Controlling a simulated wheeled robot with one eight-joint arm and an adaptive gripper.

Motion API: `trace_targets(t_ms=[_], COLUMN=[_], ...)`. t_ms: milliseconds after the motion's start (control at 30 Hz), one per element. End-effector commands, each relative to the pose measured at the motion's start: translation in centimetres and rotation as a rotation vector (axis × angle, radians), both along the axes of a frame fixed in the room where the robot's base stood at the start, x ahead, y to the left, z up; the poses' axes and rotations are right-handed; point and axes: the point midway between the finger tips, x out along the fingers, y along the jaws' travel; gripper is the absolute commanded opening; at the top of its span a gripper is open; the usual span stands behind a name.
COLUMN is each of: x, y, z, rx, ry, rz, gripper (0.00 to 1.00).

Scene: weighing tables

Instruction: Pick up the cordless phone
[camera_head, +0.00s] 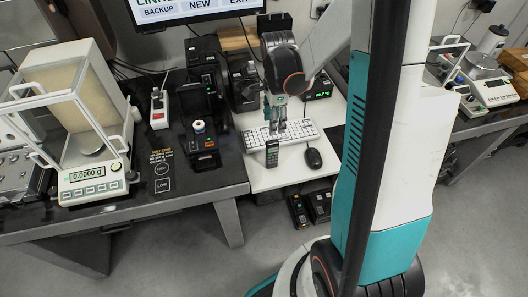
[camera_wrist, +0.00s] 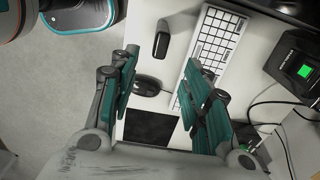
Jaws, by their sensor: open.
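The cordless phone (camera_head: 272,153) is a dark handset with a small screen and keys, at the front edge of the white desk, in front of the keyboard and left of the mouse. In the wrist view it is a short black shape (camera_wrist: 162,38) beyond the fingertips, apart from them. I cannot tell whether it stands or lies. My gripper (camera_head: 276,124) points down over the keyboard, behind the phone. In the wrist view its two teal-padded fingers (camera_wrist: 160,66) are spread wide with nothing between them.
The white keyboard (camera_wrist: 217,42) and black mouse (camera_head: 314,159) are close to the phone. A black device with a green display (camera_head: 318,87) stands farther back. Dark devices (camera_head: 203,140) stand on the black table to the left. Bare white desk (camera_head: 290,174) surrounds the phone's right side.

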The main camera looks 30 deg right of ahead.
Motion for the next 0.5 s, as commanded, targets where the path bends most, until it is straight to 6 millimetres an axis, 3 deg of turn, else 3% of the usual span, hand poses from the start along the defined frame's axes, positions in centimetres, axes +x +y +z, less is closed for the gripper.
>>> trace_targets(t_ms=[100, 300, 500], x=[0.0, 0.1, 0.1], y=[0.0, 0.0, 0.1], z=[-2.7, -6.2, -7.5], rx=[0.000, -0.001, -0.001], ry=[-0.001, -0.003, -0.003], rz=[0.001, 0.003, 0.003], gripper=[0.43, 0.43, 0.43])
